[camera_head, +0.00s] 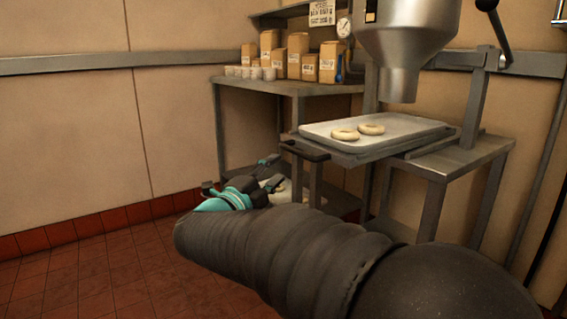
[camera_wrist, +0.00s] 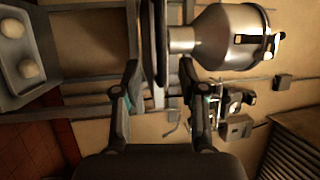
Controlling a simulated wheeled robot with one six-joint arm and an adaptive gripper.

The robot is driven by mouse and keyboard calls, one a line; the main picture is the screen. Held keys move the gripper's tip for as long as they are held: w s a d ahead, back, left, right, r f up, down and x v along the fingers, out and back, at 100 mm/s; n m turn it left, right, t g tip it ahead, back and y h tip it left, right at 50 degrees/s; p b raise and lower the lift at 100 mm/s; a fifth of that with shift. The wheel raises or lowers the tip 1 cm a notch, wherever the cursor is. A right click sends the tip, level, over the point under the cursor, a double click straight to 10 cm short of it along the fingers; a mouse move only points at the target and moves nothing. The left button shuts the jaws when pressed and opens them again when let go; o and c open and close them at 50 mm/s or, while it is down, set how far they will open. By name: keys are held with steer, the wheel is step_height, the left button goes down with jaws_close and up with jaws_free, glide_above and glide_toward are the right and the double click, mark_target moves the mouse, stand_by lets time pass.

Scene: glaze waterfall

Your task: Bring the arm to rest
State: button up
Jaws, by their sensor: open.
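My arm, in a dark ribbed sleeve, reaches across the lower part of the head view. My gripper (camera_wrist: 158,80) shows in the wrist view with its two dark fingers spread apart. No object shows clasped between the fingers; the glaze machine and its metal supports are seen beyond them. In the head view, teal and dark parts of my wrist show past the sleeve's end, left of and below the tray; the fingertips are hard to make out there. The wrist view is turned on its side.
A metal tray (camera_head: 420,127) with two pale doughnuts (camera_head: 371,129) lies on a stand under a steel hopper (camera_head: 408,40). A side table (camera_head: 290,87) holds cardboard boxes (camera_head: 299,50) and several white cups (camera_head: 250,73). The tiled floor (camera_head: 85,270) at left is clear.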

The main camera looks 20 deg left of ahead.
steer(key=shift+v, duration=0.75)
